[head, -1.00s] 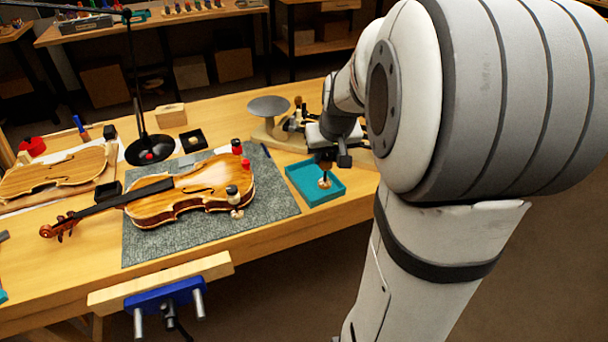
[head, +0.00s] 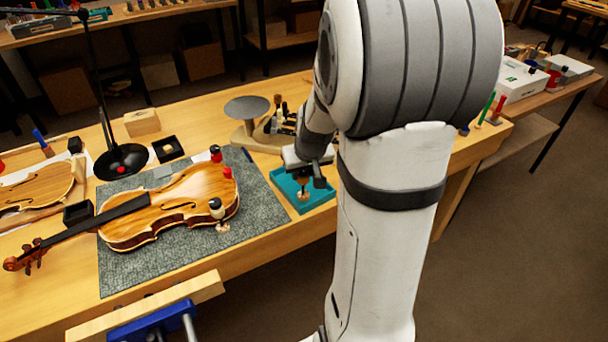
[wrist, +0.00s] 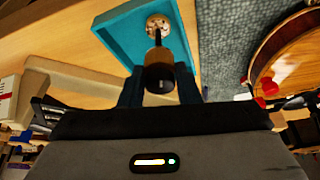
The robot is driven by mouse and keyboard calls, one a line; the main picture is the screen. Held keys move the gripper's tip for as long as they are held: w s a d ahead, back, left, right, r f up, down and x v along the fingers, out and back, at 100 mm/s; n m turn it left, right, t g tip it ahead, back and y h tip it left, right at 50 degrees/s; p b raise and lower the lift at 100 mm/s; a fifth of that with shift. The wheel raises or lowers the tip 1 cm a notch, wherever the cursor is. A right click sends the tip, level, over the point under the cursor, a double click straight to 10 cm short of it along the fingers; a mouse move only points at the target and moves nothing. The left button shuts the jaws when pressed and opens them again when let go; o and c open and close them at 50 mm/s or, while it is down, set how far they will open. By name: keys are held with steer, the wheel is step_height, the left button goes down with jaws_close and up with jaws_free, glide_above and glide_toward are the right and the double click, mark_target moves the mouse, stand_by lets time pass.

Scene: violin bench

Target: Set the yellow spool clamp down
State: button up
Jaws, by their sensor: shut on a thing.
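The spool clamp (head: 303,195) is upright at the teal tray (head: 326,203), within its outline in the head view. It has a pale round foot, a thin dark stem and a brownish upper part. My gripper (head: 305,174) is shut on its upper part. In the wrist view, the clamp (wrist: 160,62) stands between my gripper's dark fingers (wrist: 160,92), with its pale foot over the teal tray (wrist: 112,27). I cannot tell whether the foot touches the tray floor.
The violin (head: 180,210) lies on a grey mat (head: 262,228) left of the tray, with several clamps on its edge. A round grey-topped stand (head: 246,108) and a wooden rack of clamps (head: 275,125) are behind the tray. A vise (head: 150,322) juts from the front edge.

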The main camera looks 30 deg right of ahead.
steer(key=shift+f, duration=0.7)
steer(key=shift+f, duration=0.15)
steer(key=o, duration=1.1)
